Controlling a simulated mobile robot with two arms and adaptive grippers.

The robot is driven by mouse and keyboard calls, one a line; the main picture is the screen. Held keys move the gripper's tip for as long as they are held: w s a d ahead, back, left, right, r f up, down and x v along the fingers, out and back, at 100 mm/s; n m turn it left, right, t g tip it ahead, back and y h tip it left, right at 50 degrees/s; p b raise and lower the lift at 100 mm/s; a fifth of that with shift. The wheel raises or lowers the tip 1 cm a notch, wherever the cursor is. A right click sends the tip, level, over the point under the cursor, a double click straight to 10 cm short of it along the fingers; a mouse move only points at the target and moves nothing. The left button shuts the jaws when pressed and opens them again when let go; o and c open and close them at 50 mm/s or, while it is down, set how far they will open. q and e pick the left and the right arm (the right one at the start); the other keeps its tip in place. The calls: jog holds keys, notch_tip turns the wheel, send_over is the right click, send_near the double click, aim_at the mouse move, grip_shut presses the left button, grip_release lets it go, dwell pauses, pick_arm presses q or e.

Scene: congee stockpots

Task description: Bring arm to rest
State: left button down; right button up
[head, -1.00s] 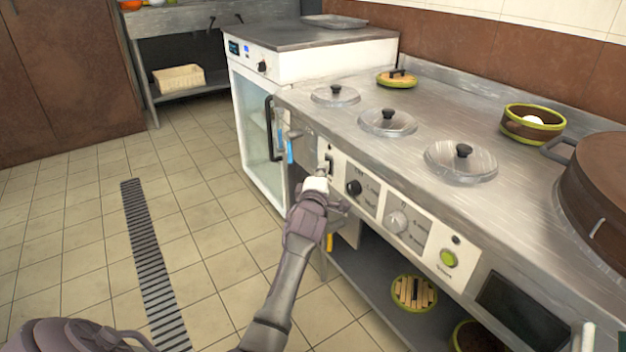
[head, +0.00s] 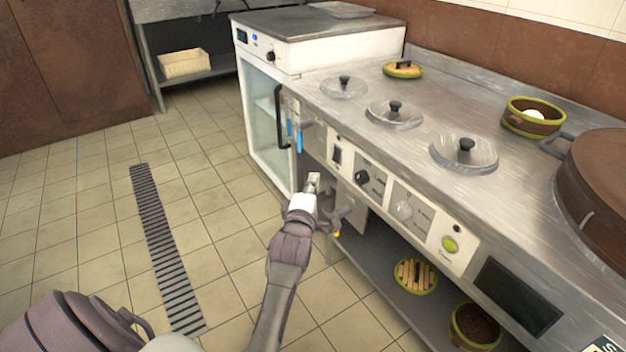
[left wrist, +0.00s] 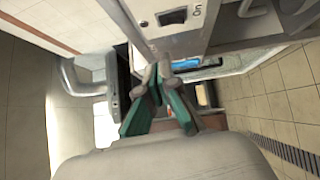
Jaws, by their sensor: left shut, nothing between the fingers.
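My left arm reaches up from the bottom middle of the head view. Its left gripper (head: 314,180) is shut and empty, in front of the stove's control panel and a little below the dark rocker switch (head: 337,155). In the picture a gap shows between the fingertips and the switch. In the left wrist view, the green-and-grey fingers (left wrist: 158,74) are together with nothing between them, and the panel with its switch (left wrist: 172,17) shows above them. My right gripper is not in view.
A lower shelf holds steamer baskets (head: 415,275). The tiled floor at left is clear.

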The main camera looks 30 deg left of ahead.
pick_arm(q)
jog(key=shift+s, duration=0.1)
dwell(0.5)
